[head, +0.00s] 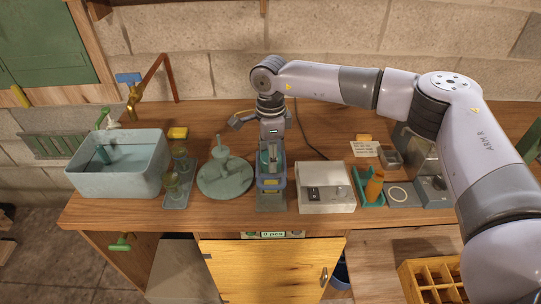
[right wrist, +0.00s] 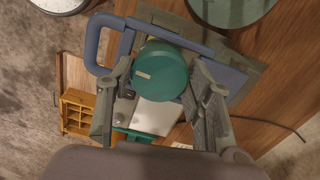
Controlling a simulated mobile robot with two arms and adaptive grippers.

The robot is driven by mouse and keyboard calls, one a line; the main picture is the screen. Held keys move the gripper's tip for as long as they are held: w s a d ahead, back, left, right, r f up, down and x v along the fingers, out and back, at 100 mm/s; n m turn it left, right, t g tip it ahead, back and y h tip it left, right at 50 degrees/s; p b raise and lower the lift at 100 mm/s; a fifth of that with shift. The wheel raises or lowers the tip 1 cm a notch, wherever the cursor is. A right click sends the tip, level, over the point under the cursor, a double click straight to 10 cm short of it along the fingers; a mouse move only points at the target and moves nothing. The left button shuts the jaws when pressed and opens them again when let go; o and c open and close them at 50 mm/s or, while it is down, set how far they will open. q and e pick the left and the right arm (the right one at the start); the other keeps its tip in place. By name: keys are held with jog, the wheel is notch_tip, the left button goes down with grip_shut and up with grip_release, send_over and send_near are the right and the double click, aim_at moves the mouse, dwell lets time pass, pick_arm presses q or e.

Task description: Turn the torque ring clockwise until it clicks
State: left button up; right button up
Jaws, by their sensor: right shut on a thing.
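My right gripper (head: 271,148) points down over a small stand (head: 271,203) near the front middle of the bench. In the right wrist view its fingers (right wrist: 162,76) close on opposite sides of a teal round cap (right wrist: 160,72) with a short pale mark on top. A blue-grey piece with a loop handle (right wrist: 92,45) surrounds the cap's lower part; it also shows in the head view (head: 271,183). I cannot tell which of these parts is the torque ring. The fingers partly hide the stand and the cap's sides. My left gripper is not in view.
A round grey-green plate (head: 226,190) with pieces on it stands close left of the stand. A white box (head: 326,201) stands close right. Further out are a basin (head: 146,176), a teal tray (head: 378,199) and a wooden crate (head: 410,277). The bench behind is mostly clear.

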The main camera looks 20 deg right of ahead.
jog(key=m+b, duration=0.3)
jog(key=shift+f+m, duration=0.15)
jog(key=shift+m, duration=0.25)
jog(key=m+b, duration=0.2)
jog(key=m, duration=0.1)
jog(key=shift+r+m+b, duration=0.2)
jog(key=shift+m+b, duration=0.55)
jog(key=shift+m, duration=0.35)
jog(key=shift+w, duration=0.1)
jog(key=o, duration=1.1)
jog(key=shift+o, duration=0.2)
jog(key=shift+r, duration=0.1)
notch_tip(320, 180, up, 12)
